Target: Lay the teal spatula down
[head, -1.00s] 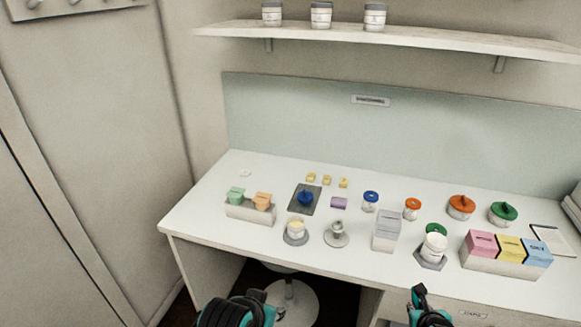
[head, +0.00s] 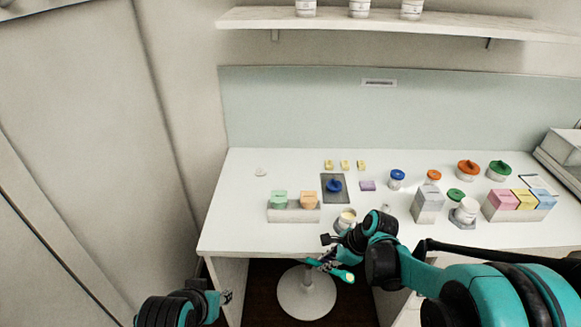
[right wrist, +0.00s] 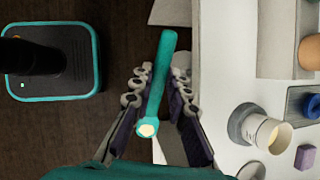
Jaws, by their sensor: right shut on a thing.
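The teal spatula (head: 344,275) is held in my right gripper (head: 325,262), in front of the table's front edge and over the floor. In the right wrist view the spatula (right wrist: 161,75) lies lengthwise between the two fingers of the gripper (right wrist: 160,105), which are shut on it. Its near end carries a pale cream-coloured patch. My left gripper (head: 224,297) is low at the left, away from the table; its finger opening is too small to judge.
The white table (head: 240,215) has bare room at its left end. An open cream jar (head: 347,216) stands near the front edge, behind my right gripper. A stool (head: 306,292) is below.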

